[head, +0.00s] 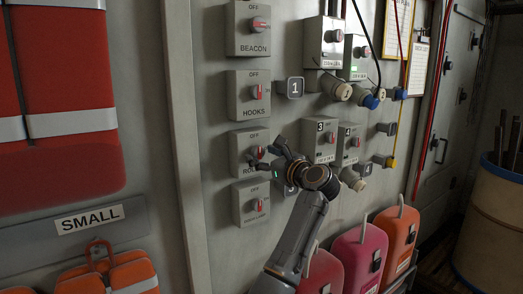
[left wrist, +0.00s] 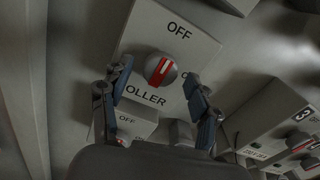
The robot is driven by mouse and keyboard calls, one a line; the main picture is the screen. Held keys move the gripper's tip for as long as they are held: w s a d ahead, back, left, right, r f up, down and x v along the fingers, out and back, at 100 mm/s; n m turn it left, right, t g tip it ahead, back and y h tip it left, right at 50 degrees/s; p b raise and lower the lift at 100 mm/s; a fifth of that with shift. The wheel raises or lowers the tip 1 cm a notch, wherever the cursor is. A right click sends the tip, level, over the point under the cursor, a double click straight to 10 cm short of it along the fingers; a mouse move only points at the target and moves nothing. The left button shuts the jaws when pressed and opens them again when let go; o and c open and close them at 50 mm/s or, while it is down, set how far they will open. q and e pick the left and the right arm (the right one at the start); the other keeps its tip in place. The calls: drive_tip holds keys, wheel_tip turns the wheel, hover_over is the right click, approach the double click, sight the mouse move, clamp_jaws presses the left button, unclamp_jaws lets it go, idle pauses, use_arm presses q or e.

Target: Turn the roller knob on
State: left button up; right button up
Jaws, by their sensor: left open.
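The roller knob (left wrist: 160,69) is a round grey knob with a red stripe on a light grey switch box (left wrist: 150,20). Its stripe lines up with the OFF label above it. In the head view the roller knob (head: 259,152) sits on the wall panel, its box partly hidden by my gripper. My left gripper (head: 267,155) is open in front of the box. In the left wrist view the fingers of my left gripper (left wrist: 158,73) stand on either side of the knob, apart from it as far as I can tell. My right gripper is not in view.
The hooks box (head: 246,95) is above and another switch box (head: 248,204) is below. The beacon box (head: 247,27) is at the top. Boxes 3 (head: 319,139) and 4 (head: 347,145) and several plugs are to the right. Pink and orange cases stand below.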

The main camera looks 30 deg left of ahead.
use_arm(q)
drive_tip(key=shift+w+a, duration=0.15)
drive_tip(key=shift+a, duration=0.3)
drive_tip(key=c, duration=1.2)
